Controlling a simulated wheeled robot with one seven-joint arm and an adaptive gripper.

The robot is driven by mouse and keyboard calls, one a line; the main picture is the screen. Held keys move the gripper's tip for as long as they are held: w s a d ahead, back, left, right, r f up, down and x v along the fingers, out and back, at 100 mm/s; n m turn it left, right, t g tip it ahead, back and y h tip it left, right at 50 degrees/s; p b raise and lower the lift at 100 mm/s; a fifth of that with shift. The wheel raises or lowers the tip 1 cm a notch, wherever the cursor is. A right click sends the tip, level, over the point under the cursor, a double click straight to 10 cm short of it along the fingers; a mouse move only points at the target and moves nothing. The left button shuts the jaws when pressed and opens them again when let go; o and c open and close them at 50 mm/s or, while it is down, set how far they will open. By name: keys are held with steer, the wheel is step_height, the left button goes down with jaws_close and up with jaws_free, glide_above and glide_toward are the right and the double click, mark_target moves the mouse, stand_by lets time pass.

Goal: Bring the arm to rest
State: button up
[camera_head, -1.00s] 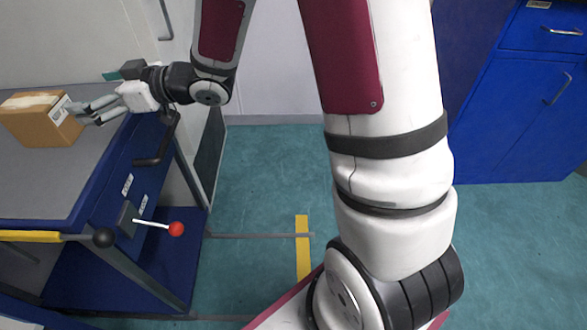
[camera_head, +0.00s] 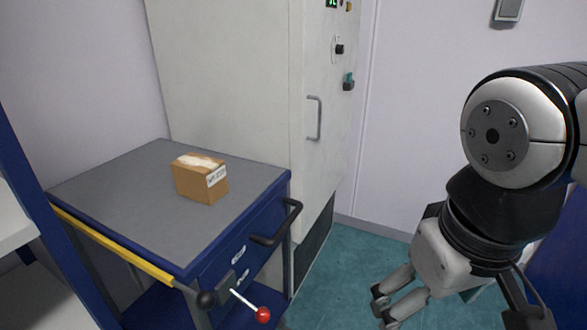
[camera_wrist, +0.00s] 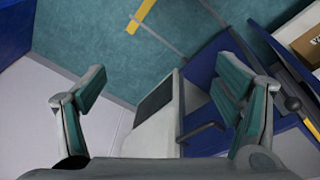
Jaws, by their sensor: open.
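My gripper (camera_head: 392,308) hangs at the lower right of the head view, pointing down and to the left, over the floor and apart from the cart. Its two fingers show in the wrist view (camera_wrist: 165,95), spread wide with nothing between them. My arm comes in from the right edge of the head view with a bent wrist. A brown cardboard box (camera_head: 200,180) with a white label sits on the grey top of the blue cart (camera_head: 110,200).
A tall white cabinet (camera_head: 225,75) with a handle stands behind the cart. The cart has a dark side handle (camera_head: 270,240), a lever with a red knob (camera_head: 262,315) and a yellow bar (camera_head: 110,243). Green floor (camera_head: 350,265) lies open between cart and gripper.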

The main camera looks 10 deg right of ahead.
steer(key=shift+g+y, duration=0.5)
steer(key=shift+g, duration=0.2)
steer(key=s, duration=0.1)
steer(key=s+a, duration=0.1)
steer(key=s, duration=0.3)
steer(key=shift+s+a, duration=0.15)
steer(key=shift+a, duration=0.1)
step_height(320, 180, up, 22)
steer(key=t+p, duration=0.3)
steer(key=p, duration=1.8)
steer(key=shift+r+t, duration=0.25)
steer(key=shift+t, duration=0.05)
